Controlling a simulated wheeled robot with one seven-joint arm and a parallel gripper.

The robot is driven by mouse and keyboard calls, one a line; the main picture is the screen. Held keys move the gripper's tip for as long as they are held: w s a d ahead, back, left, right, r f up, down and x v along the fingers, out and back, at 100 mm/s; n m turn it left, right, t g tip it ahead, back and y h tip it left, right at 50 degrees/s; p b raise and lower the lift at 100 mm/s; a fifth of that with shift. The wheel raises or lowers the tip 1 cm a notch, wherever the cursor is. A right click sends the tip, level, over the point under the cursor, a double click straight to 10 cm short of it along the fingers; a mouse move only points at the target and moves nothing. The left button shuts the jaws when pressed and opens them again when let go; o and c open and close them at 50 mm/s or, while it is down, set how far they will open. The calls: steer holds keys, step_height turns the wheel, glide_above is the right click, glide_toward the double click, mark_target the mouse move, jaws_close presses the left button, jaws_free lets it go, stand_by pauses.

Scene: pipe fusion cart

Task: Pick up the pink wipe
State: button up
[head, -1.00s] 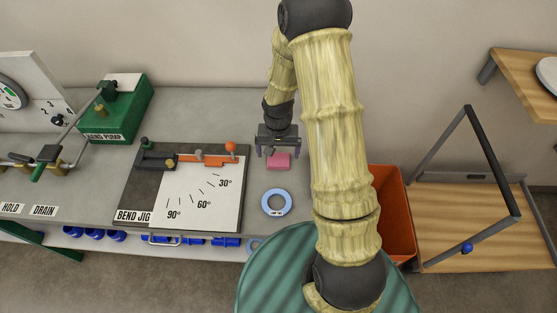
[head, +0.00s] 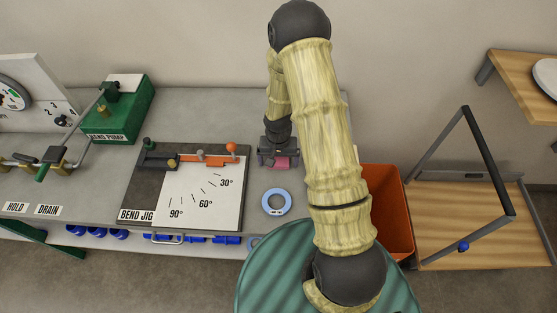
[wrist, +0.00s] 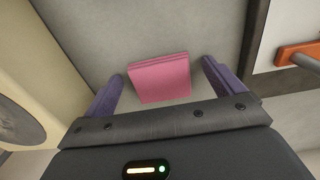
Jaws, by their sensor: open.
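The pink wipe (wrist: 160,79) is a small folded pink pad lying flat on the grey bench top. In the wrist view it sits between the two purple fingers of my gripper (wrist: 160,88), with a gap on each side. My gripper is open. In the head view my gripper (head: 279,163) is low over the wipe (head: 281,162) and hides part of it. I cannot tell how far the fingertips are above the bench.
The bend jig (head: 140,195) board lies left of the wipe. A blue ring (head: 276,202) lies in front of it. An orange bin (head: 397,215) stands to the right, beyond my arm. A green hand pump (head: 118,118) is at the back left.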

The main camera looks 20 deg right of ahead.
mark_target(278, 163)
steer(key=c, duration=1)
steer(key=shift+r, duration=0.2)
steer(key=shift+c, duration=0.2)
step_height(278, 163, up, 10)
steer(key=b, duration=0.2)
steer(key=shift+f, duration=0.15)
steer(key=o, duration=0.4)
steer(key=shift+c, duration=0.2)
steer(key=c, duration=0.3)
